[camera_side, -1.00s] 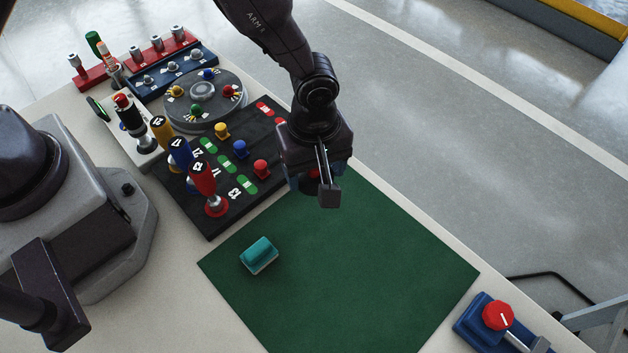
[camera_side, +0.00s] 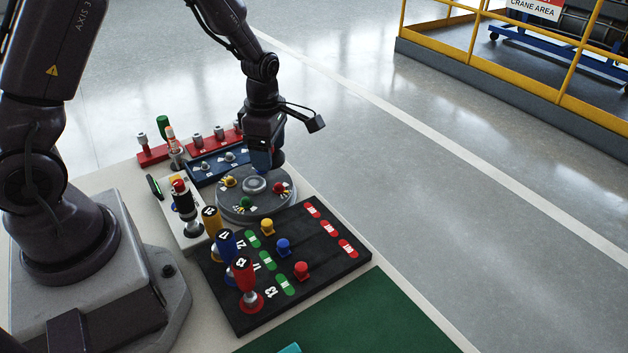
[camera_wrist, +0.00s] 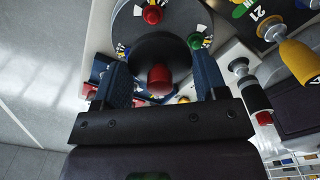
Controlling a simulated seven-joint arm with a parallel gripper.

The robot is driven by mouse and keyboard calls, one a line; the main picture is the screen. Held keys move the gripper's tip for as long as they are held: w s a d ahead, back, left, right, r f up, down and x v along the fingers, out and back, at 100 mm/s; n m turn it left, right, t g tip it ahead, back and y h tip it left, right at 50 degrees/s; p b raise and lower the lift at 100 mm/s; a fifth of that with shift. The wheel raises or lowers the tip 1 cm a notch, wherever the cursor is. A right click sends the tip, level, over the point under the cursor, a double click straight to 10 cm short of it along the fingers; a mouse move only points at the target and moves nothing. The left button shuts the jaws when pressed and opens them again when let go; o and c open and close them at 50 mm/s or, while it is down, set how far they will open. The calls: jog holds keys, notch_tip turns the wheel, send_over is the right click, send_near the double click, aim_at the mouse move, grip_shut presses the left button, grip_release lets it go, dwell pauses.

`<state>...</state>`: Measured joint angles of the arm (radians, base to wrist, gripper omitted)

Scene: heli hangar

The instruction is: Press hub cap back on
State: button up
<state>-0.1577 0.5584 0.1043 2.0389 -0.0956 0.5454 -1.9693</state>
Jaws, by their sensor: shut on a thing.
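The hub is a round grey plate (camera_side: 227,203) with a raised centre ring (camera_side: 255,184) and coloured knobs around it; it also shows in the wrist view (camera_wrist: 178,14). My gripper (camera_side: 266,163) is above the hub's far side, pointing down. In the wrist view its two blue fingers (camera_wrist: 163,78) are shut on a dark round piece (camera_wrist: 158,46) with a red knob, which seems to be the hub cap. In the side view the gripper hides most of this piece. I cannot tell its exact height above the hub.
A black board (camera_side: 322,268) with upright coloured handles (camera_side: 245,279) and small knobs lies in front of the hub. Behind it are a blue rack (camera_side: 206,171) and a red rack (camera_side: 152,155) with metal-topped pegs. A green mat (camera_side: 385,318) lies at the front.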

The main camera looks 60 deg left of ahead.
aim_at(254, 183)
jog(key=s+a+n, duration=0.1)
jog(key=a, duration=0.1)
jog(key=s+a+n, duration=0.1)
jog(key=n, duration=0.1)
jog(key=shift+s+a, duration=0.1)
jog(key=shift+a, duration=0.3)
jog(key=shift+s+f+n, duration=0.1)
jog(key=shift+s+n, duration=0.1)
jog(key=shift+n, duration=0.8)
jog(key=shift+d+f, duration=0.1)
jog(key=shift+f, duration=3.1)
jog(key=shift+f, duration=0.15)
jog(key=o, duration=1)
jog(key=shift+o, duration=0.4)
notch_tip(254, 183, up, 7)
